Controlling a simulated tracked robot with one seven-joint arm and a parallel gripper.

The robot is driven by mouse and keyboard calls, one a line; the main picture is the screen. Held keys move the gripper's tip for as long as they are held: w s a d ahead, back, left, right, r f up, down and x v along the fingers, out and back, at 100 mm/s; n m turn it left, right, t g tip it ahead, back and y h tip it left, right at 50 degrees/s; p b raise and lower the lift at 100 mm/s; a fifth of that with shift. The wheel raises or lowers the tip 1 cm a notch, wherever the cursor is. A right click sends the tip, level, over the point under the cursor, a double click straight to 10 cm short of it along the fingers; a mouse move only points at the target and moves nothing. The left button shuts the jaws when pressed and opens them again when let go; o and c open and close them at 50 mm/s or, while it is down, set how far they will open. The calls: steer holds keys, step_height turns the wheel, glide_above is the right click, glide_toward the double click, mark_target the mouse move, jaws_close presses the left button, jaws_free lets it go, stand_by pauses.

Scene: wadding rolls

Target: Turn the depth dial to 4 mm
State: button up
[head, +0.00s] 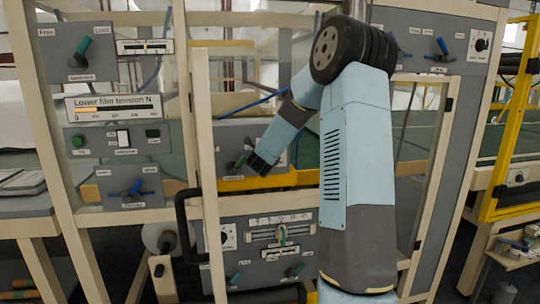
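No dial has a readable "depth" or "mm" label at this size, so I cannot tell which one is the depth dial. A white-faced dial with a black knob (227,237) is on the left of the lower grey panel. Another white-faced dial (480,44) is on the upper right panel. My gripper (260,163) is dark and small in the head view, in front of the middle grey panel. It is just right of a green-handled lever (240,159); I cannot tell whether they touch. Its fingers are too small to show open or shut.
The lower panel (252,271) also has a slider scale (281,219) and green levers. A black handle (183,225) sticks out left of it. A beige upright post (205,140) stands left of my gripper. A yellow frame (510,130) is at the right.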

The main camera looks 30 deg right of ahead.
steer(key=shift+f, duration=0.25)
steer(key=o, duration=0.8)
steer(key=shift+o, duration=1.2)
steer(key=shift+r, duration=0.1)
steer(key=v, duration=1.3)
steer(key=shift+s+a, duration=0.25)
steer(key=shift+s, duration=0.05)
